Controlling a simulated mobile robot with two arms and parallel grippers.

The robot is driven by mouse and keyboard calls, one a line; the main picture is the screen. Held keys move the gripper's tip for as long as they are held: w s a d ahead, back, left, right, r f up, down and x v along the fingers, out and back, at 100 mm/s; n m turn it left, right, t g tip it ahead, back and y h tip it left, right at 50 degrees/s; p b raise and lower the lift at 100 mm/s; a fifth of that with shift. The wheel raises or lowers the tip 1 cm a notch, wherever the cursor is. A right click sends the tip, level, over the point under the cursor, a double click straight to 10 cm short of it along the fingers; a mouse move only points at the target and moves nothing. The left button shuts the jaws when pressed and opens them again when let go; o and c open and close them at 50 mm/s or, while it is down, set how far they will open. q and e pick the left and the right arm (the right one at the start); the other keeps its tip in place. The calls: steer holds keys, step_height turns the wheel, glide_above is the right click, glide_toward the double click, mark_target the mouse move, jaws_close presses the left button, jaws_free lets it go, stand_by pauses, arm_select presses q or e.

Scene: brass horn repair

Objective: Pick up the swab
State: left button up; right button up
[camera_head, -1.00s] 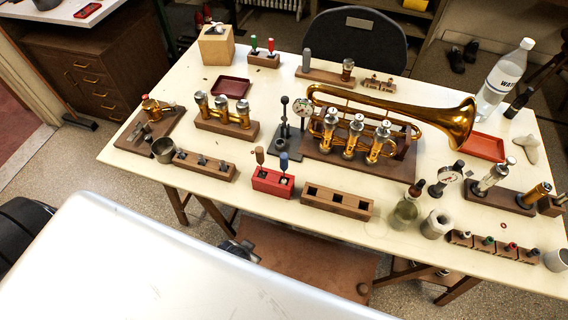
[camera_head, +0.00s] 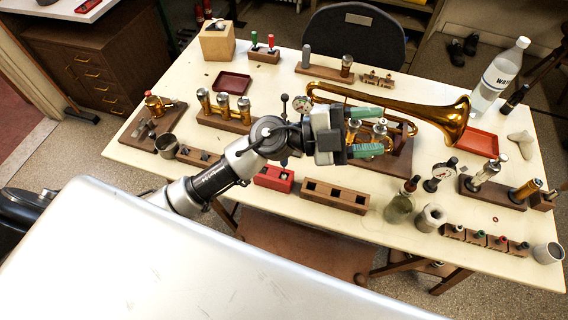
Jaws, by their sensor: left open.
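I cannot tell for sure which thing is the swab. A pale, soft-looking piece (camera_head: 521,143) lies at the right side of the table, and a small whitish piece (camera_head: 218,24) sits on the wooden box (camera_head: 216,44) at the back left. My left gripper (camera_head: 374,131) is open, its green-padded fingers pointing right above the valves of the brass horn (camera_head: 437,119). I see nothing between the fingers. It is well apart from both pale pieces. My left arm hides part of the tool stands behind it. My right gripper is not in view.
The cream table (camera_head: 300,222) is crowded. A red block (camera_head: 273,178) and a wooden block with square holes (camera_head: 335,195) stand at the front. A glass jar (camera_head: 400,208), a water bottle (camera_head: 498,78) and a red tray (camera_head: 478,141) are on the right.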

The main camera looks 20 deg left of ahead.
arm_select(q)
steer(key=a+f+m+g+y, duration=0.3)
steer(key=f+m+g+y, duration=0.3)
steer(key=f+y, duration=0.4)
steer(key=w+a+n+y, duration=0.1)
steer(key=a+y, duration=0.2)
steer(key=a, duration=0.1)
steer(key=w+a+f+n+y, duration=0.1)
steer(key=w+a+n+y, duration=0.1)
steer(key=a+y, duration=0.1)
steer(key=w+a+f+n+y, duration=0.1)
steer(key=a+y, duration=0.2)
steer(key=a, duration=0.3)
steer(key=shift+w+f, duration=0.2)
steer(key=shift+a+f+y, duration=0.2)
steer(key=shift+a+y, duration=0.1)
step_height(320, 180, down, 5)
steer(key=shift+f+p, duration=0.1)
steer(key=shift+p, duration=0.6)
steer(key=shift+f+p, duration=0.3)
step_height(320, 180, down, 4)
steer(key=shift+s+r+p, duration=0.15)
steer(key=shift+r+p, duration=0.05)
steer(key=shift+p, duration=0.45)
steer(key=shift+f, duration=0.45)
jaws_close()
